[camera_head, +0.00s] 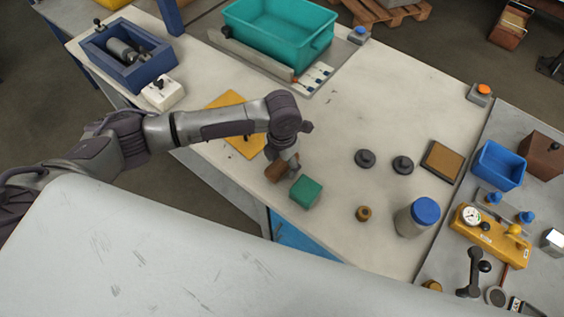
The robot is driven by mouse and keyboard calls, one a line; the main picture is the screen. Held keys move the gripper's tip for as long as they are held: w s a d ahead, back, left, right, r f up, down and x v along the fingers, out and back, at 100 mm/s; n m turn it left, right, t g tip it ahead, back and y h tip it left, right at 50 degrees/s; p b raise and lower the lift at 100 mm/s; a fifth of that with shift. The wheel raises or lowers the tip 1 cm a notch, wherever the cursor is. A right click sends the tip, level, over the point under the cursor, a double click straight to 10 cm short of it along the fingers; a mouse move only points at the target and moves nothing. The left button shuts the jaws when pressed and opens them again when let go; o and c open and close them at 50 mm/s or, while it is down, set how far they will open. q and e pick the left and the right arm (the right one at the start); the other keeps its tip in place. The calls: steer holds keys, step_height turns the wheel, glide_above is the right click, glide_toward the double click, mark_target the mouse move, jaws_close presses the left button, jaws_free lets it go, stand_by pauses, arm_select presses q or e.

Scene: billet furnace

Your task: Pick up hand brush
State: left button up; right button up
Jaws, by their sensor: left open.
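My left gripper (284,157) points down over the front part of the pale worktable (335,118). It is open. A small brown block-like thing (276,173) shows right at its fingertips; it may be the hand brush, but it is small and partly covered by the gripper. I cannot tell whether the fingers touch it. A green block (306,191) sits just right of it. My right gripper is not in view.
A yellow plate (236,112) lies behind my left arm. A teal bin (270,35) and a blue tray (128,52) stand farther back. Right of the gripper are two dark knobs (365,158), a brown-topped square pad (441,161) and a blue-lidded jar (418,217). The table's middle is clear.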

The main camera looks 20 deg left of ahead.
arm_select(q)
steer(key=shift+f, duration=0.15)
steer(key=shift+c, duration=0.2)
steer(key=c, duration=1.3)
steer(key=shift+w+r+b, duration=0.1)
steer(key=shift+r+b, duration=0.2)
steer(key=shift+r, duration=0.25)
step_height(320, 180, up, 2)
steer(key=shift+r+b, duration=0.25)
steer(key=shift+b, duration=0.25)
steer(key=s+d+r+b, duration=0.1)
steer(key=d+r, duration=0.1)
steer(key=d, duration=0.1)
steer(key=s+d+r+b, duration=0.1)
steer(key=d+r, duration=0.1)
steer(key=d, duration=0.1)
steer(key=s+d+r+b, duration=0.1)
steer(key=s+d+r, duration=0.1)
steer(key=d, duration=0.2)
steer(key=shift+d+r, duration=0.1)
steer(key=shift+r, duration=0.3)
steer(key=shift+s+d+r, duration=0.15)
steer(key=shift+d+r, duration=0.2)
steer(key=shift+d, duration=0.05)
